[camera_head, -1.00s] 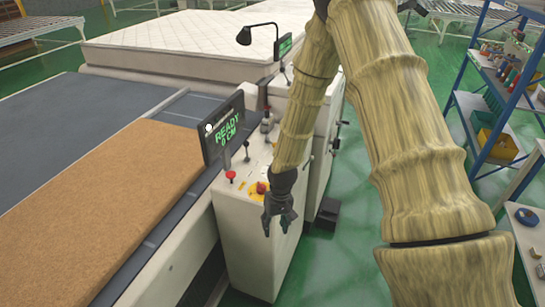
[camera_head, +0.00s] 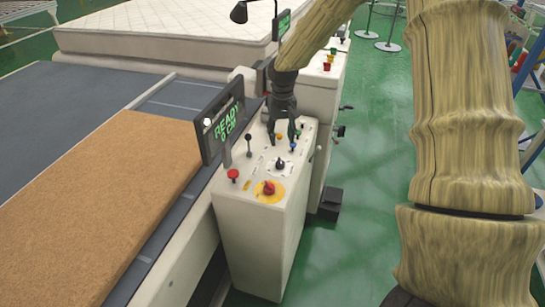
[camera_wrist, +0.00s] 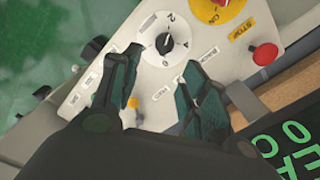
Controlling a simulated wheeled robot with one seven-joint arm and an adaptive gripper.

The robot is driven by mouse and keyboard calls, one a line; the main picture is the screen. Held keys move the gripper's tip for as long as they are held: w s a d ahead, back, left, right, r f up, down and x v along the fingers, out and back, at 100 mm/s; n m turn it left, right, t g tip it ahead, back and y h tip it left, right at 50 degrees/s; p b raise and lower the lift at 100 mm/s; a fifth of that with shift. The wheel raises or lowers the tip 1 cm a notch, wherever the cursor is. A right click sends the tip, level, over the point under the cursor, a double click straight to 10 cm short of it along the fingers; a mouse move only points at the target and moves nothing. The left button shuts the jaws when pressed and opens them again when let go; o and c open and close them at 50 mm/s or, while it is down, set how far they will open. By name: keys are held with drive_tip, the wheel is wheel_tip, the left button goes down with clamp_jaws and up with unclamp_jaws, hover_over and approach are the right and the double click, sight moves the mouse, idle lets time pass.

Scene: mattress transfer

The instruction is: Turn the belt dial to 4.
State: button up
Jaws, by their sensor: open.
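The belt dial (camera_head: 280,164) is a black knob on a white numbered disc, set in the top of the pale control console (camera_head: 245,225). In the wrist view the dial (camera_wrist: 165,43) lies just beyond my fingertips, and a numeral 2 shows at its far edge. I cannot tell which number its knob points to. My gripper (camera_head: 284,142) hangs over the console, fingers down, on the far side of the dial. In the wrist view my gripper (camera_wrist: 158,78) is open and empty, its fingers apart and not around the knob.
A red knob on a yellow disc (camera_head: 268,189), a red stop button (camera_head: 233,174) and a black lever (camera_head: 248,142) share the console. The display (camera_head: 222,122) beside it reads READY, 0 CM. A brown slab (camera_head: 90,190) lies on the belt left; a mattress (camera_head: 170,35) lies behind.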

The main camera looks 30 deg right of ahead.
sight(279, 158)
drive_tip(key=shift+w+a+f+p, duration=0.1)
drive_tip(key=shift+f+p, duration=0.85)
drive_tip(key=shift+f, duration=1.7)
drive_tip(key=shift+w+a+f+p, duration=0.1)
drive_tip(key=shift+f+p, duration=0.8)
drive_tip(key=shift+f, duration=1.75)
drive_tip(key=c, duration=0.8)
